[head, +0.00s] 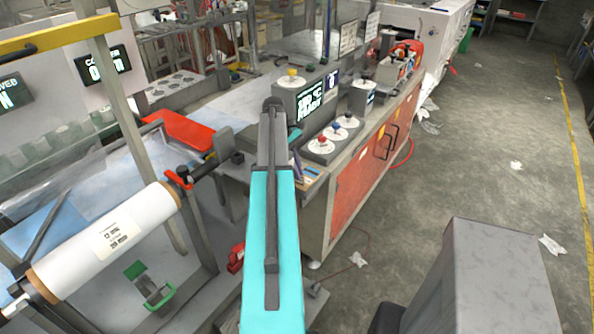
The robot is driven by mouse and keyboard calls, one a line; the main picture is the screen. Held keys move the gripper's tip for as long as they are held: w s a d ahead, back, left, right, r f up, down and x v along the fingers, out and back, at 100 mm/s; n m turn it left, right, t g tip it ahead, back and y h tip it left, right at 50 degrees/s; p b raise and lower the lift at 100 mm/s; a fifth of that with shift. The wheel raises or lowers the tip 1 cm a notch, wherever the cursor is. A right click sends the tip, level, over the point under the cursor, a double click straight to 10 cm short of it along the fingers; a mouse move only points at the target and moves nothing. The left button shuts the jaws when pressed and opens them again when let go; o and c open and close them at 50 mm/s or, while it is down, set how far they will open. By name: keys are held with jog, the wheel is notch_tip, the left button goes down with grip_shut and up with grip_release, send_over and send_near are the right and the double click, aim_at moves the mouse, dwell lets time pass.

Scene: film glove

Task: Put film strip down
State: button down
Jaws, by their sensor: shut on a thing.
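My teal and grey arm link (272,220) rises through the middle of the head view and covers what is behind it. I cannot make out my gripper; it is hidden or outside the picture. I cannot pick out a separate film strip either. A white film roll (75,262) with a printed label lies slanted at the lower left, in a frame with a red clip at its upper end. Clear and bluish film-like sheeting (40,190) spreads behind the roll.
An orange-fronted machine cabinet (345,195) with a control box (305,100) and round dials stands right of my arm. A grey block (485,285) fills the lower right. A red tray (182,130) lies left. Floor at right is mostly clear, with scattered scraps.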

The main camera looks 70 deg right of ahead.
jog(key=shift+f, duration=0.25)
jog(key=shift+f, duration=0.1)
jog(key=c, duration=1.9)
grip_release()
jog(key=shift+b+v, duration=1.9)
jog(key=shift+v, duration=4.2)
jog(key=shift+s, duration=0.1)
